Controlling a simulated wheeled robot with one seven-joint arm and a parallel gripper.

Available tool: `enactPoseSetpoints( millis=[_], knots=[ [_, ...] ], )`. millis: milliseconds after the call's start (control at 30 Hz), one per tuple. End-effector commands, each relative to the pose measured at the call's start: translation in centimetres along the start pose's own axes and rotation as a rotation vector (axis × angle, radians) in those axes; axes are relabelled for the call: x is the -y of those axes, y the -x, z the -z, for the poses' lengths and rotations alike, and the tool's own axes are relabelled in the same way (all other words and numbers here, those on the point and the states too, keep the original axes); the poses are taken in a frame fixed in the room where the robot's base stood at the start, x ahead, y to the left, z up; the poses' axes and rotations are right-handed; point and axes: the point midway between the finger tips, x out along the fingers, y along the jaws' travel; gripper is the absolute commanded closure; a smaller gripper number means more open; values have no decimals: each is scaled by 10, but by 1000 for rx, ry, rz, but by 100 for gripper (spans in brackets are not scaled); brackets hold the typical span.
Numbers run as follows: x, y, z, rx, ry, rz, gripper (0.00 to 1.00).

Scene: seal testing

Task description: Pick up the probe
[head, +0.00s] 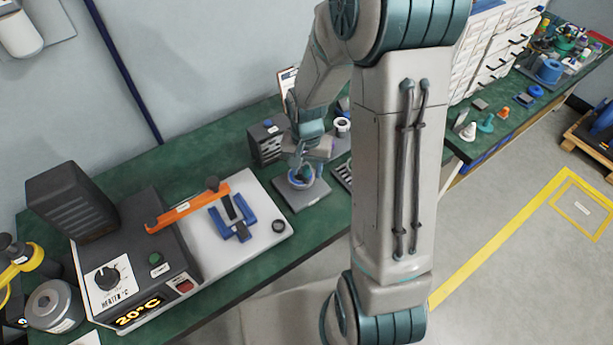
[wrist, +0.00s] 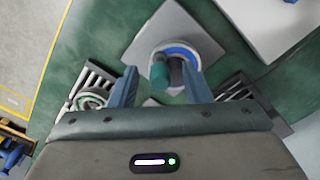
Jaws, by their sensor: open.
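My gripper (head: 303,168) points down over a grey square plate (head: 316,197) on the green bench. In the wrist view its two blue-grey fingers (wrist: 161,80) are open, one on each side of a short teal cylinder (wrist: 159,70). The cylinder seems to stand at a round holder with a blue ring (wrist: 180,49) on the grey plate (wrist: 139,44). A small grey-purple piece (wrist: 176,73) shows beside it. The teal cylinder may be the probe, but I cannot tell for sure. Whether a finger touches it is unclear.
A heater unit (head: 150,255) with a pale plate, an orange bar (head: 187,209) and a blue fork-shaped part (head: 231,225) stands left. Slotted grey racks (wrist: 90,92) flank the gripper in the wrist view. A dark box (head: 265,145) stands behind. White drawers (head: 485,50) are at right.

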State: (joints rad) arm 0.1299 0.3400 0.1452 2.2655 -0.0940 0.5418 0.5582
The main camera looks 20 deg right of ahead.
Motion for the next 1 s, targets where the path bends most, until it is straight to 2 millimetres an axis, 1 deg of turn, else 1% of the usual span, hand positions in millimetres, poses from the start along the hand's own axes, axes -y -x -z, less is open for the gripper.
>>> enactPoseSetpoints(
  millis=[100, 300, 367, 400, 467, 800, 1000],
  knots=[
    [0, -5, 0, 0, -1, 0, 56],
    [0, -5, 0, -1, -1, 1, 56],
    [0, -5, 0, -1, -1, 1, 73],
    [0, -5, 0, -1, -1, 1, 84],
    [0, -5, 0, -1, -1, 1, 100],
    [0, -4, 0, -1, -1, 1, 100],
    [0, 6, 1, -4, -1, 2, 100]
  ],
)
